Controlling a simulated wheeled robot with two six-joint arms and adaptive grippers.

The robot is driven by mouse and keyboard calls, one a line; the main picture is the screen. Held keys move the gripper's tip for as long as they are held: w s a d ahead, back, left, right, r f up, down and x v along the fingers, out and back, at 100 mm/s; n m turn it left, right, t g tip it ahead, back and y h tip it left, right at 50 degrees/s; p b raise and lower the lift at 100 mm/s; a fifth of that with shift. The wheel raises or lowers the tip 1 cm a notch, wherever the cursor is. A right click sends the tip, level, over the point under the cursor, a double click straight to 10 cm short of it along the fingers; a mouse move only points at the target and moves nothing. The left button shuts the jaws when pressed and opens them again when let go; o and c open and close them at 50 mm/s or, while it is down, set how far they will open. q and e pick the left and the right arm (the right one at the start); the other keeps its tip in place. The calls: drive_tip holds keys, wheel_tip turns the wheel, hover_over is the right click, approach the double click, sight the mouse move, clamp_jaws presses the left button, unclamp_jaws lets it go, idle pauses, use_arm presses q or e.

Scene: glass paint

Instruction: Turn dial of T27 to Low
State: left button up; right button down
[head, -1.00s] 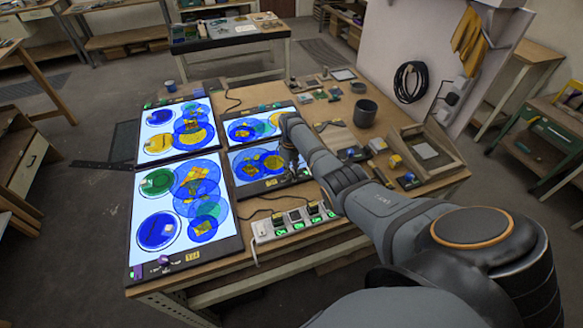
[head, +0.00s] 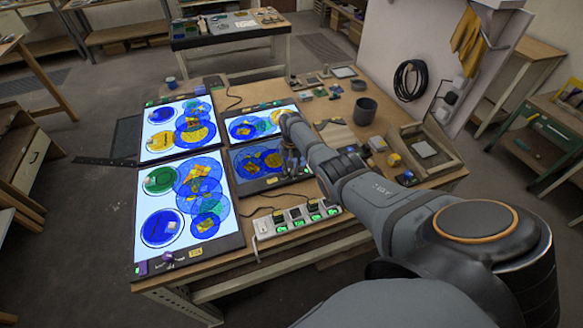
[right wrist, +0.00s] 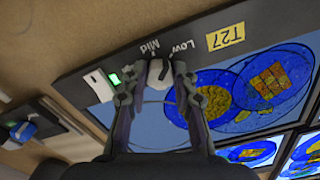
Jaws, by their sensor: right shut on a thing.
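The T27 light panel (right wrist: 110,60) shows in the right wrist view, with its yellow T27 label (right wrist: 226,36) upside down. On its dark edge are the words Low and Mid beside a pale dial (right wrist: 160,74). My right gripper (right wrist: 160,80) is shut on this dial, one finger on each side. The fingers cover part of the dial, so I cannot tell its exact setting. In the head view my right gripper (head: 290,160) is at the right end of the dim lower-right panel (head: 250,176), and the dial is hidden. My left gripper is not in view.
Beside the dial is a white rocker switch (right wrist: 98,84) with a green light. Other lit panels (head: 188,252) lie to the left. A power strip (head: 300,220) is near the table's front edge. A dark cup (head: 364,111) and wooden tray (head: 440,150) stand to the right.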

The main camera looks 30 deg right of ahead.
sight(291, 170)
drive_tip(key=shift+w+m, duration=0.1)
drive_tip(key=shift+m, duration=1.5)
drive_tip(key=c, duration=1.1)
unclamp_jaws()
drive_tip(key=shift+o, duration=0.2)
drive_tip(key=shift+r, duration=0.15)
wheel_tip(291, 170, up, 12)
drive_tip(key=shift+f, duration=0.2)
